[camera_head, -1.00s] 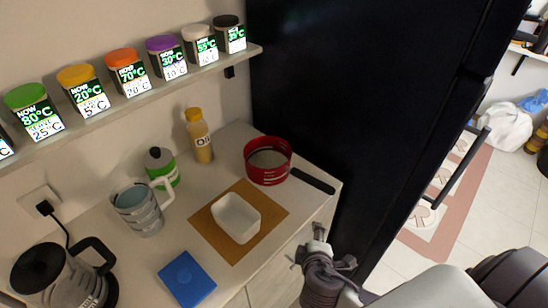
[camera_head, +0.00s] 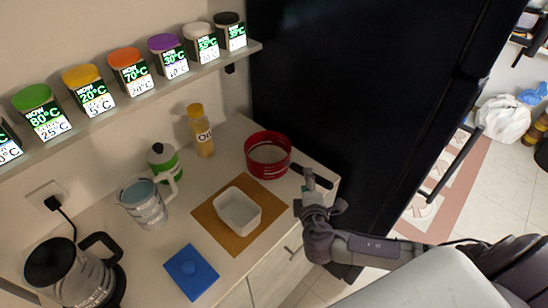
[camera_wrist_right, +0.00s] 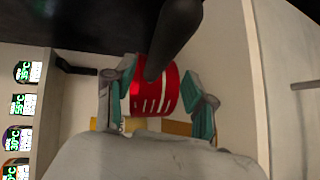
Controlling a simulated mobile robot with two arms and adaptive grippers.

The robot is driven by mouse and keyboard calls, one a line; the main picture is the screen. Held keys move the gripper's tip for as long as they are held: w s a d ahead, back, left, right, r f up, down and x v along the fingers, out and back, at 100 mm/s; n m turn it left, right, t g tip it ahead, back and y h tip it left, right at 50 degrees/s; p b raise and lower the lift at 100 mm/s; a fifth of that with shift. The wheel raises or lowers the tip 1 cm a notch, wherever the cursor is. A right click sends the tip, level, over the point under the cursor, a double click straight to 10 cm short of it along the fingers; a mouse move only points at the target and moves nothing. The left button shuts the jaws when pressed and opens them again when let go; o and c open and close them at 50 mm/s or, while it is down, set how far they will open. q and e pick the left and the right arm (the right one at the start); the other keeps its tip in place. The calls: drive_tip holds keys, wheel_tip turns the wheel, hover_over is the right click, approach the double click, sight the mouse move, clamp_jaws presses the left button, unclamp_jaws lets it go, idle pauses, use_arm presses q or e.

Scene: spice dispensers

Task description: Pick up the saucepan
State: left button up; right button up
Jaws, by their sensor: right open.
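The red saucepan (camera_head: 268,157) stands on the counter at the back right, near the black fridge. Its dark handle (camera_head: 318,178) points right and toward the front, over the counter edge. My right gripper (camera_head: 308,181) is at the handle in the head view. In the right wrist view my right gripper (camera_wrist_right: 160,100) is open, with one finger on each side of the picture. The saucepan (camera_wrist_right: 150,92) and its dark handle (camera_wrist_right: 178,35) show between the fingers. I cannot tell whether a finger touches the handle. My left gripper is not in view.
A white bowl (camera_head: 237,211) sits on an orange-brown mat (camera_head: 210,222). The fridge (camera_head: 340,90) stands close behind.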

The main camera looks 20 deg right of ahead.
sight(288, 167)
drive_tip(key=p+x, duration=0.1)
drive_tip(key=x, duration=0.3)
drive_tip(key=shift+w+d+r, duration=0.1)
drive_tip(key=shift+r, duration=0.05)
clamp_jaws()
drive_tip(key=shift+r, duration=0.15)
